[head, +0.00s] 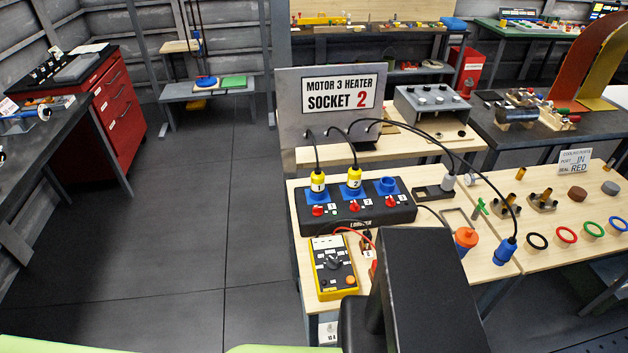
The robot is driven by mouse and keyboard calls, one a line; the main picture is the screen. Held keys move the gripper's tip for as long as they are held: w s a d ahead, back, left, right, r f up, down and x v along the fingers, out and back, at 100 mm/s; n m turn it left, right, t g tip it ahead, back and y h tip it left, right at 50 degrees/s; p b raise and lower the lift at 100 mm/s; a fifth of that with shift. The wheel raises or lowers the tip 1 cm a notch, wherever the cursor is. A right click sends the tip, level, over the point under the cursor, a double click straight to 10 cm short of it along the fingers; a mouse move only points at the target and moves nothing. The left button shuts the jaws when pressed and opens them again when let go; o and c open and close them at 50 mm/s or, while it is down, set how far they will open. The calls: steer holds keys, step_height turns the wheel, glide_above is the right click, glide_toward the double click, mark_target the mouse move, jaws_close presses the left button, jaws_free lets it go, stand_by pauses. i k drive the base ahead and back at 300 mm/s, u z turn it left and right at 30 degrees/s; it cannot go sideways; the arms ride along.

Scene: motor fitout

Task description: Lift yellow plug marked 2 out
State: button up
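The yellow plug marked 2 (354,178) stands upright in a blue socket on the black socket box (330,219), in the middle of the bench. A black cable arches from its top towards the panel behind. The yellow plug marked 1 (318,182) stands in the blue socket to its left. A third blue socket (389,187) to the right is empty. A sign (341,96) behind reads "MOTOR 3 HEATER SOCKET 2". A dark part of my arm fills the lower middle of the view, in front of the bench. My gripper's fingers do not show.
A yellow and black meter (332,267) with red and black leads lies in front of the socket box. A blue plug (505,251) and an orange-topped item (466,239) are to the right. Coloured rings (566,234) lie farther right. Dark floor (180,240) is clear on the left.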

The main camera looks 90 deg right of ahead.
mark_target(355, 175)
steer(key=i, duration=1.45)
steer(key=z, duration=3.35)
steer(key=i, duration=1)
steer(key=u, duration=0.2)
